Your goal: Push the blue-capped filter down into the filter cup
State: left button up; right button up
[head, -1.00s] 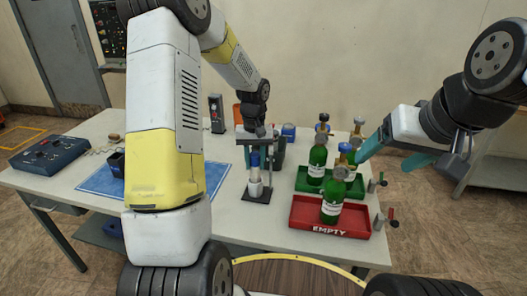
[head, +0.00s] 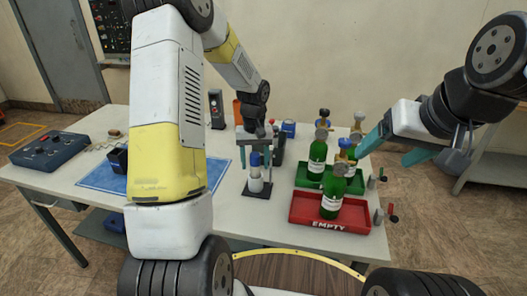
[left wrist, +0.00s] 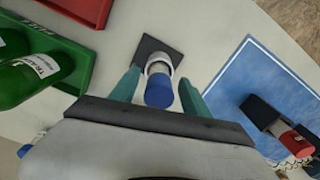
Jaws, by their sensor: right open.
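The blue-capped filter (head: 255,159) stands upright in the pale filter cup (head: 256,184), on a small black base on the table. Its blue cap (left wrist: 159,92) shows between the fingers in the left wrist view, with the cup's pale rim (left wrist: 160,60) around the filter beyond it. My left gripper (head: 258,157) is over the filter, pointing down. Its teal fingers are apart on either side of the cap, with narrow gaps showing. How deep the filter sits is hard to tell. My right gripper (head: 396,150) is open and empty, right of the bottles.
Green bottles stand in a green tray (head: 350,187) and a red tray (head: 350,222) right of the cup. A blue mat (head: 98,178) and a blue control box (head: 48,150) lie to the left. Other items stand behind the cup.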

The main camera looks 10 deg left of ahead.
pick_arm(q)
notch_tip(320, 180, up, 8)
jog(key=shift+f, duration=0.1)
dwell(0.4)
jog(key=s+r+m+t, duration=0.1)
jog(key=s+r+t, duration=0.2)
jog(key=s+r, duration=0.75)
jog(key=s+d+r+m+t+h, duration=0.1)
jog(key=s+r, duration=0.2)
jog(key=s, duration=0.3)
jog(key=s+d+r+m+t+h, duration=0.1)
jog(key=s+r+t, duration=0.1)
jog(key=s, duration=0.5)
jog(key=shift+s+r, duration=0.2)
jog(key=shift+r, duration=0.2)
jog(key=shift+d, duration=0.1)
